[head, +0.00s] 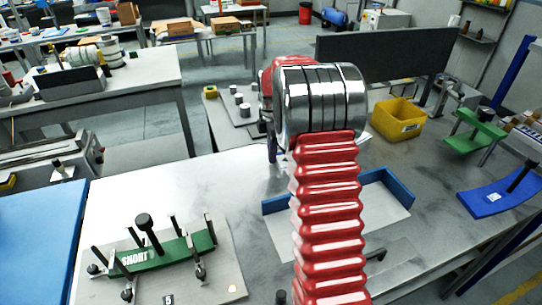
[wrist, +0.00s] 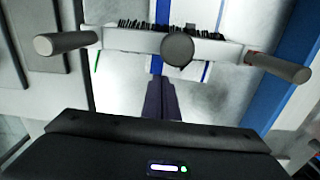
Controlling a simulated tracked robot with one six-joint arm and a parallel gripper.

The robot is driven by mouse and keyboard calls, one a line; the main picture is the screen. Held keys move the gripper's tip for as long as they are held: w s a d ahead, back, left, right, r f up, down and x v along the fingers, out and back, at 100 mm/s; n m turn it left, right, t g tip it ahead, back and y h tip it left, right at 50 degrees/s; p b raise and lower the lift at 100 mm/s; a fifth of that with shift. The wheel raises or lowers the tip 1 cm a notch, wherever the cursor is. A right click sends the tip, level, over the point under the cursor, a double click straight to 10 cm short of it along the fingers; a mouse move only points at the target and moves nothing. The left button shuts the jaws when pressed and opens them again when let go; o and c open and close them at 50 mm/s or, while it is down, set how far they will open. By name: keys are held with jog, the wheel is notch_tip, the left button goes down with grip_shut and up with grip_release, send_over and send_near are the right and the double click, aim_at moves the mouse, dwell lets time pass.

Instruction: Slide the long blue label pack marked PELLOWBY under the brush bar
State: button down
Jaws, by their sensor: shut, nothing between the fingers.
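In the wrist view, my gripper (wrist: 160,84) is shut and empty, its dark fingers pointing at a pale bar with black bristles, which looks like the brush bar (wrist: 130,39). No PELLOWBY lettering is readable. My red arm hides the gripper there.
A green fixture marked SHORT (head: 160,255) with upright posts stands on a plate at the left. Blue guide walls (head: 386,185) border a pale area behind my arm. A yellow bin (head: 398,119) and a curved blue piece with a post (head: 500,196) are at the right. Bare tabletop lies between.

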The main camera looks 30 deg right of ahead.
dwell(0.3)
jog(key=shift+w+a, duration=0.1)
jog(key=shift+a, duration=0.35)
jog(key=a, duration=0.2)
jog(key=w+a, duration=0.1)
jog(key=shift+r, duration=0.25)
notch_tip(320, 180, up, 10)
jog(key=shift+f, duration=0.25)
jog(key=shift+s, duration=0.1)
